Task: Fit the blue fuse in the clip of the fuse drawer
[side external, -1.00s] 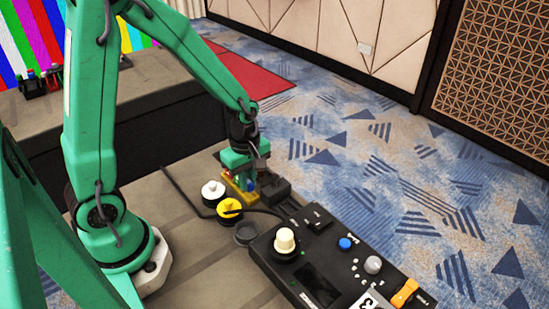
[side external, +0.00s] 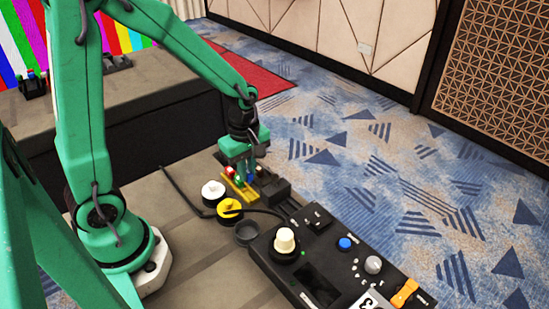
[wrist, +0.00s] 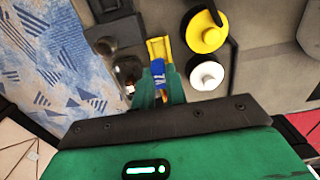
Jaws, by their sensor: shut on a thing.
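My gripper (side external: 243,176) points down over the yellow holder (side external: 247,195) and is shut on the blue fuse (side external: 250,179). In the wrist view the blue fuse (wrist: 158,68) shows between the green fingers, with the yellow holder (wrist: 159,47) just beyond it. A small red piece (side external: 230,171) shows beside the fingers. A dark block (side external: 275,189) stands close to the right of the holder. I cannot tell which of these is the fuse drawer; the clip is not clear. The fuse's lower end is hard to make out.
A white knob (side external: 213,190) and a yellow knob (side external: 229,209) stand left of and in front of the holder. A black control panel (side external: 330,260) fills the right front. A black cable runs across the table. The front left tabletop (side external: 195,270) is clear.

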